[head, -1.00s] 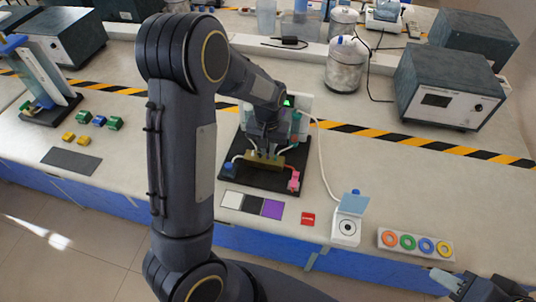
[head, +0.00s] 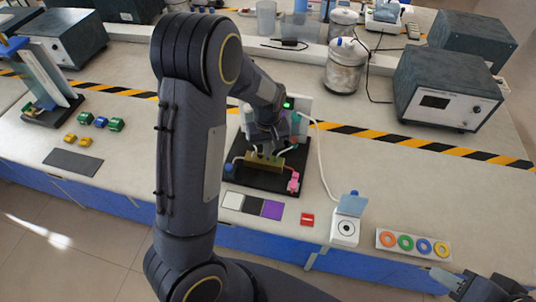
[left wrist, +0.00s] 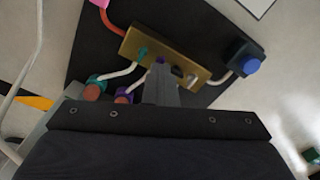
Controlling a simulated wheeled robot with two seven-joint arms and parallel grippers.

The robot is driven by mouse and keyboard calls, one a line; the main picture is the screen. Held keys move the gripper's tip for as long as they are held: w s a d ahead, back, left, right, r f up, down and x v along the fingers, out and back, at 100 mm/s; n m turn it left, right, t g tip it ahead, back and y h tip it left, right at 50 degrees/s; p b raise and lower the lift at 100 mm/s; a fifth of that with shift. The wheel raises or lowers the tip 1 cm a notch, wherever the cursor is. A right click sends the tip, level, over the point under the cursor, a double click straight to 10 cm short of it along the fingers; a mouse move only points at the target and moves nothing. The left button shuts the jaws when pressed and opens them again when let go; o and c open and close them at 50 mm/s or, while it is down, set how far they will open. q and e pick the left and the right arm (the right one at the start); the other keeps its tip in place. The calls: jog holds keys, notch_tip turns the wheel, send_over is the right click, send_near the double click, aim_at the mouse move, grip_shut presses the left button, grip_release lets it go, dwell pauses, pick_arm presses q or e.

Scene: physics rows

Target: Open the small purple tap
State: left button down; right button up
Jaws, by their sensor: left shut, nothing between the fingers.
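A brass block (left wrist: 190,68) with small taps lies on a black board (left wrist: 95,55), with white and red tubes on it. A small purple tap (left wrist: 160,60) shows on the block in the left wrist view, partly hidden by my fingertips; a teal tap (left wrist: 143,53) is beside it. The brass block also shows in the head view (head: 262,160), where the purple tap cannot be made out. My left gripper (left wrist: 162,82) is shut and empty, its tips right at the purple tap; whether they touch I cannot tell. My right gripper (head: 440,277) is at the lower right, away from the board.
A larger purple fitting (left wrist: 124,96) and a teal one (left wrist: 95,90) sit close to my left gripper. A blue-topped dark fitting (left wrist: 245,62) is at the block's end. A pink fitting (head: 293,182) stands on the board's right. Coloured rings (head: 412,243) lie to the right.

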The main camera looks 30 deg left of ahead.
pick_arm(q)
jog(key=shift+n, duration=0.9)
jog(key=n, duration=0.1)
jog(key=n+p, duration=0.1)
jog(key=n, duration=0.1)
jog(key=n+p, duration=0.1)
jog(key=shift+r+n, duration=0.25)
jog(key=shift+n, duration=0.05)
jog(key=shift+n+p, duration=0.5)
jog(key=shift+n, duration=0.3)
jog(key=shift+f+n, duration=0.25)
jog(key=shift+n, duration=0.15)
